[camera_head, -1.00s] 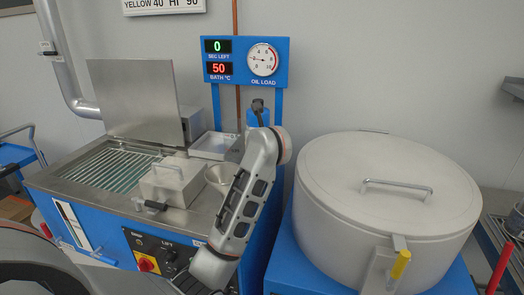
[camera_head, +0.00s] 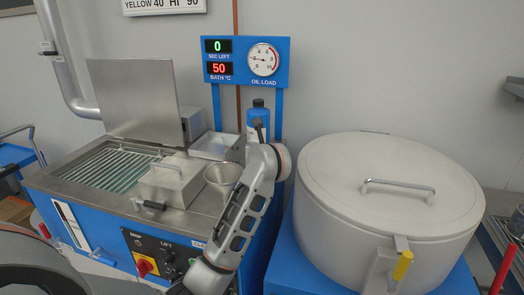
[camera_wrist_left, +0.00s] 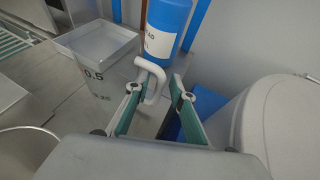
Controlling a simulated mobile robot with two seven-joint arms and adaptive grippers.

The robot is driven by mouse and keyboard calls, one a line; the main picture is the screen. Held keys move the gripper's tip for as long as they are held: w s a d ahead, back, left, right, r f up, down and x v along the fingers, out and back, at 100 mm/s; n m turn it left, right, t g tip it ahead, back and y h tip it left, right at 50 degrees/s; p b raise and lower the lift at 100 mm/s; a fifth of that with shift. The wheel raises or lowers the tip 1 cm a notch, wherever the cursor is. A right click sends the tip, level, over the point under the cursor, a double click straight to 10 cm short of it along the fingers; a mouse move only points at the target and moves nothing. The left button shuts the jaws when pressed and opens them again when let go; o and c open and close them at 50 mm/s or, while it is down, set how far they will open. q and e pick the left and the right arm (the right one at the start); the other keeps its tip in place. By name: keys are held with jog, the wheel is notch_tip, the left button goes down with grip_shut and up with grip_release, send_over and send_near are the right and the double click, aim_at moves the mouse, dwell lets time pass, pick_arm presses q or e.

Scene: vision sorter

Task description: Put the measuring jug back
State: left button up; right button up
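The measuring jug (camera_wrist_left: 108,82) is a pale, see-through vessel with a 0.5 mark, standing on the steel top in the left wrist view. Its white handle (camera_wrist_left: 153,84) points toward my left gripper (camera_wrist_left: 160,82). That gripper is open, with its two green-padded fingers on either side of the handle and a gap visible. My right gripper is not in view.
A blue bottle (camera_head: 258,116) stands just behind the jug. A large white lidded drum (camera_head: 335,215) stands close on the right. A lidded box (camera_head: 172,183) sits further left.

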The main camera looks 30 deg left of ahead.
pick_arm(q)
jog(key=shift+r, duration=0.3)
jog(key=p+v, duration=0.1)
jog(key=v, duration=1.1)
jog(key=shift+p, duration=0.35)
jog(key=shift+f, duration=0.1)
